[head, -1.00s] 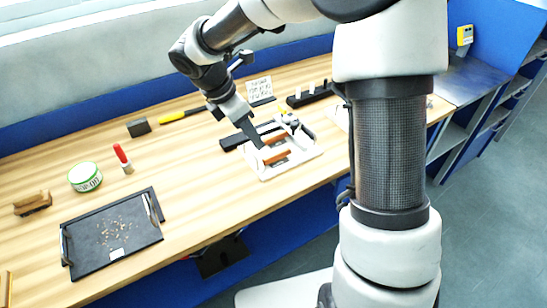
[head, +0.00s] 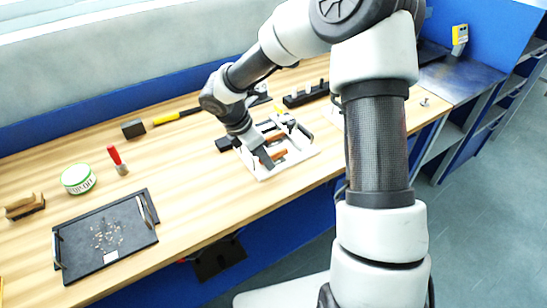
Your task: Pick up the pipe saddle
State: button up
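I cannot pick out the pipe saddle for sure at this size. A small grey metallic piece (head: 424,102) lies at the right end of the table, too small to name. My gripper (head: 265,160) points down over the white tray (head: 262,174), with its dark fingers close to an orange-brown piece (head: 279,154) in it. The fingers look like one dark block, so I cannot see a gap or anything held. They hide part of the tray's contents.
Pliers (head: 290,122) lie at the tray's back. A black rack (head: 305,96) stands behind. To the left are a black tray (head: 85,262), a green-and-white tin (head: 78,179), a red-handled tool (head: 116,158), a brush (head: 22,206) and a dark block (head: 133,129). Bare wood lies between.

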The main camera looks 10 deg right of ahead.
aim_at(274, 153)
jog(key=c, duration=0.9)
notch_tip(274, 153, up, 10)
jog(key=p, duration=0.1)
jog(key=shift+f+b, duration=2.65)
jog(key=shift+f, duration=2.3)
jog(key=shift+w+d+p, duration=0.3)
jog(key=shift+d+p, duration=0.1)
jog(key=shift+d, duration=0.55)
jog(key=shift+w+d+p, duration=0.3)
jog(key=shift+d+p, duration=0.05)
jog(key=shift+d, duration=0.55)
jog(key=o, duration=1.4)
jog(key=shift+c, duration=0.2)
jog(key=shift+r, duration=0.1)
